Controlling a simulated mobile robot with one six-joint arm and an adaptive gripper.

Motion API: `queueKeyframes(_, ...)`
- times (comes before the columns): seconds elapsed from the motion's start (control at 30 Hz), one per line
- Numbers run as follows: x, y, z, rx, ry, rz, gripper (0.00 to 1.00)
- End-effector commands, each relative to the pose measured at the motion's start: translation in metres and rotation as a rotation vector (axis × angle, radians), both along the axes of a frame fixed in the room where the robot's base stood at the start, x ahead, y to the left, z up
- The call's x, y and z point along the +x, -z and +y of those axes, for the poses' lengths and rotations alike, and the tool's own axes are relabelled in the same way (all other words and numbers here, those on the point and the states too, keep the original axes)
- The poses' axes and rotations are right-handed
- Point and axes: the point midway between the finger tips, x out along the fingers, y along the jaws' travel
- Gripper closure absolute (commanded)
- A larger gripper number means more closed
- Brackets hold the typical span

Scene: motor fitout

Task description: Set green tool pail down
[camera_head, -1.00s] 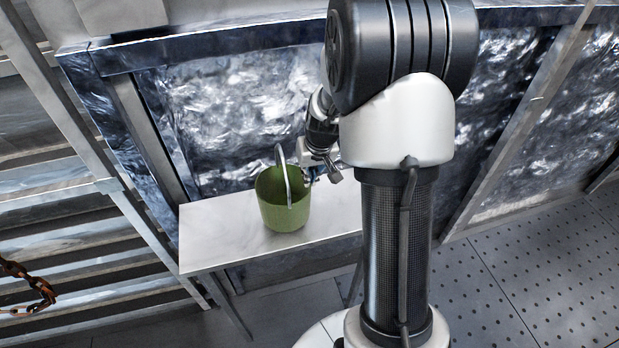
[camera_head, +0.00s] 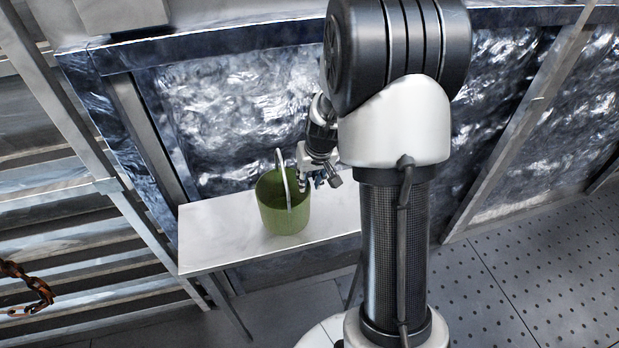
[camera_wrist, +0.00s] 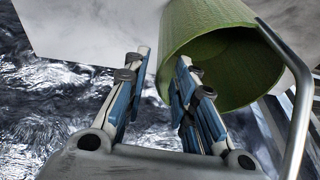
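The green tool pail (camera_head: 284,207) is upright over the pale shelf (camera_head: 212,240), and its base appears to rest on it. Its grey handle stands up over the rim. In the wrist view the pail (camera_wrist: 208,32) is at the upper right with its dark mouth towards me, and the handle curves down the right side. My gripper (camera_head: 312,182) is at the pail's right rim. In the wrist view the fingers of my gripper (camera_wrist: 160,65) are apart, with the pail's near wall edge beside the right finger. Whether a finger touches the rim is unclear.
A crinkled silvery insulation wall (camera_head: 235,110) stands directly behind the shelf. Slatted metal racking (camera_head: 70,230) is at the left, with a rusty chain (camera_head: 30,285) in front. The shelf's left part is bare. Perforated floor (camera_head: 540,260) lies open at the right.

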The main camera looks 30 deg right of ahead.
Motion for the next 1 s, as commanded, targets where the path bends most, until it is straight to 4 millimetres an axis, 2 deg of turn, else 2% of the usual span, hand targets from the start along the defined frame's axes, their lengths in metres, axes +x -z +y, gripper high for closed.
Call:
queueKeyframes(0.17,0.0,-0.002,0.0,0.0,0.0,0.0,0.75)
queueKeyframes(0.27,-0.001,-0.01,0.0,-0.001,0.0,-0.003,0.75)
queueKeyframes(0.7,-0.027,-0.096,0.001,-0.002,0.001,-0.004,0.75)
queueKeyframes(0.9,-0.033,-0.116,0.002,-0.001,-0.001,-0.003,0.75)
queueKeyframes(1.0,-0.038,-0.127,0.012,-0.003,-0.012,-0.006,0.75)
